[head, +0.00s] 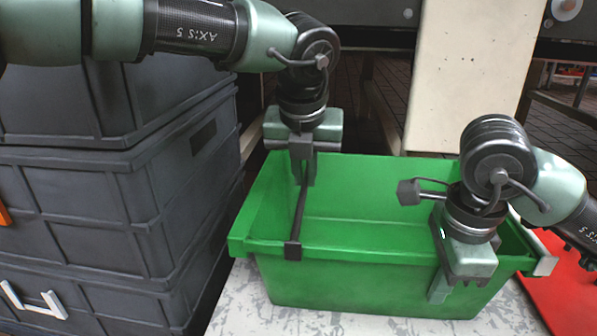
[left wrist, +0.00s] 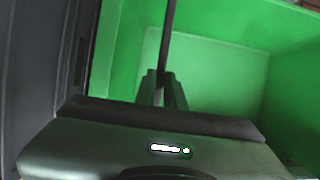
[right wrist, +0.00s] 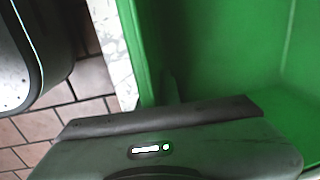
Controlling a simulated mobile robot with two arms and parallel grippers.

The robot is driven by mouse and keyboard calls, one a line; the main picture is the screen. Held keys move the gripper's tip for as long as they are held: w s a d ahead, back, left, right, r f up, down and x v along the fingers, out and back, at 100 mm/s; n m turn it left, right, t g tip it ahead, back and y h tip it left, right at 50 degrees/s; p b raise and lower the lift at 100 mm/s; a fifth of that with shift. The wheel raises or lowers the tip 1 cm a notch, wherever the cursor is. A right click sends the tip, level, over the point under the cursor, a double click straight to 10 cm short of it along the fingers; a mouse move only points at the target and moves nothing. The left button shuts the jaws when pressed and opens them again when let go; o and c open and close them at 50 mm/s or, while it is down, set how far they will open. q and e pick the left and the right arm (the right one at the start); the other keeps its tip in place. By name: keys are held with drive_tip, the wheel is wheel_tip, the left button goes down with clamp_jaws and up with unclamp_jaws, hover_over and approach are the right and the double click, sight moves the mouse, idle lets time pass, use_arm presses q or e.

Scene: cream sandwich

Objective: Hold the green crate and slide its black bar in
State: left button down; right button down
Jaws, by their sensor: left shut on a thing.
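The green crate (head: 370,275) stands open on a pale speckled surface; its inside also shows in the left wrist view (left wrist: 215,70). A black bar (head: 299,215) runs across the crate near its left end. Its near end sits at the front rim. My left gripper (head: 302,178) is shut on this bar toward its far end; the bar also shows in the left wrist view (left wrist: 168,40). My right gripper (head: 440,285) is at the crate's front wall, right of centre, with a finger outside the wall. Whether it grips the wall is unclear.
Stacked dark grey crates (head: 80,210) stand close on the left. A red surface (head: 570,280) lies at the right. A pale upright panel (head: 470,75) rises behind the green crate. A grey end piece (head: 545,266) shows at the crate's right front corner.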

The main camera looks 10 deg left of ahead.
use_arm(q)
drive_tip(key=c, duration=1.5)
unclamp_jaws()
drive_tip(key=shift+d, duration=0.15)
use_arm(e)
drive_tip(key=shift+a, duration=0.1)
use_arm(q)
drive_tip(key=v, duration=1.2)
drive_tip(key=shift+r, duration=0.1)
use_arm(e)
drive_tip(key=c, duration=1.5)
unclamp_jaws()
drive_tip(key=shift+r, duration=0.1)
